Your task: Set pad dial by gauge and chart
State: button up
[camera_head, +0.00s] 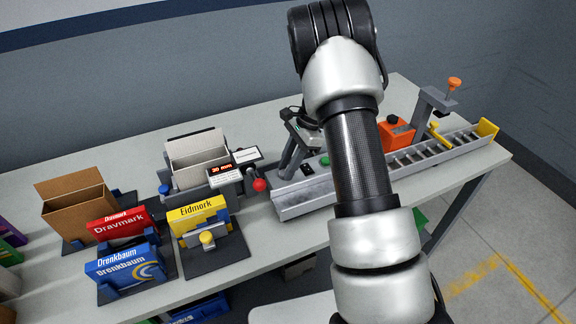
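A small display with red lit digits (219,170) is mounted by the grey holder left of centre. It seems to read 20 or 30 mm; the first digit is unclear. A pale plate (247,155) beside it has print too small to read. A yellow knob (207,238) stands on a dark base in front of the yellow Eidmark box (199,212). I cannot tell which part is the pad dial. My arm crosses the right-centre and hides part of the bench. My gripper is not visible.
Red Dravmark (121,226), blue Drenkbaum (127,265) and open brown (76,205) boxes stand at left. A grey open carton (196,158) sits in the holder. A roller conveyor (440,145), an orange unit (397,134) and an orange-knobbed post (454,84) are at right.

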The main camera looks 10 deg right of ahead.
jog(key=shift+c, duration=0.8)
jog(key=shift+w+n, duration=0.1)
jog(key=shift+n, duration=0.3)
jog(key=n+g, duration=0.1)
jog(key=n, duration=0.2)
jog(key=shift+w+h, duration=0.15)
jog(key=shift+h, duration=0.25)
jog(key=n+g, duration=0.1)
jog(key=n, duration=0.1)
jog(key=n+h, duration=0.1)
jog(key=n, duration=0.2)
jog(key=shift+w+a+g+b, duration=0.15)
jog(key=shift+a+g+b, duration=0.05)
jog(key=shift+g+b, duration=0.2)
jog(key=o, duration=1)
jog(key=shift+o, duration=0.2)
jog(key=shift+r, duration=0.1)
